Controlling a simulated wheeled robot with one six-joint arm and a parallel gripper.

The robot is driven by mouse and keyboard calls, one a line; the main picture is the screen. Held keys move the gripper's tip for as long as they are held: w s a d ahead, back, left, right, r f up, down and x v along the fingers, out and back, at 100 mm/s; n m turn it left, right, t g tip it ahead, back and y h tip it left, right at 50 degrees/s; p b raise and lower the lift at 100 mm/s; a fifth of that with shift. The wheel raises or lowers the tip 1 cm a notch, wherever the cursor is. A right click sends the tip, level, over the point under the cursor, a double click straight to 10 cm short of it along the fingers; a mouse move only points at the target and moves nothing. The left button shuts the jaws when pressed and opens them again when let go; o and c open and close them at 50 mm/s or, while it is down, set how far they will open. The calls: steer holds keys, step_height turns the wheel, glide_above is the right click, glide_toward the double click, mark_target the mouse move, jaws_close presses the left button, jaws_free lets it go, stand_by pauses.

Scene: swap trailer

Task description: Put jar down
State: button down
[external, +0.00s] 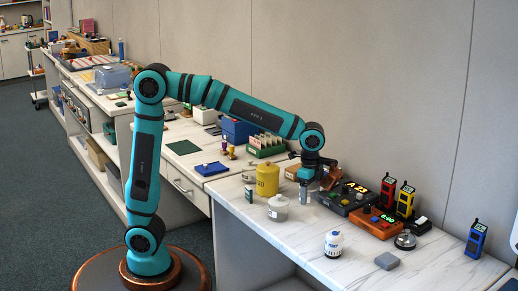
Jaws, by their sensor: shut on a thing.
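My gripper (304,182) is over the counter at the back, to the right of the yellow canister, and points down. It is shut on a small grey cylinder (304,194), which looks like the jar and hangs upright just under it. Whether its base touches the counter is hard to tell. A lidded grey jar (278,208) stands to the front left of it, and a white jar (334,244) stands nearer the counter's front. The fingertips are small and partly hidden.
A yellow canister (267,180) and a small bottle (249,193) stand left of my gripper. A dark device (347,197), an orange device (373,222) and upright handheld radios (406,199) are on the right. A grey block (388,261) lies in front. Bare counter shows around the white jar.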

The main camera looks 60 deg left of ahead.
mark_target(309, 204)
steer(key=shift+f, duration=2.15)
steer(key=shift+c, duration=1.8)
jaws_free()
steer(key=shift+f, duration=0.15)
step_height(309, 204, up, 12)
steer(key=shift+r, duration=0.15)
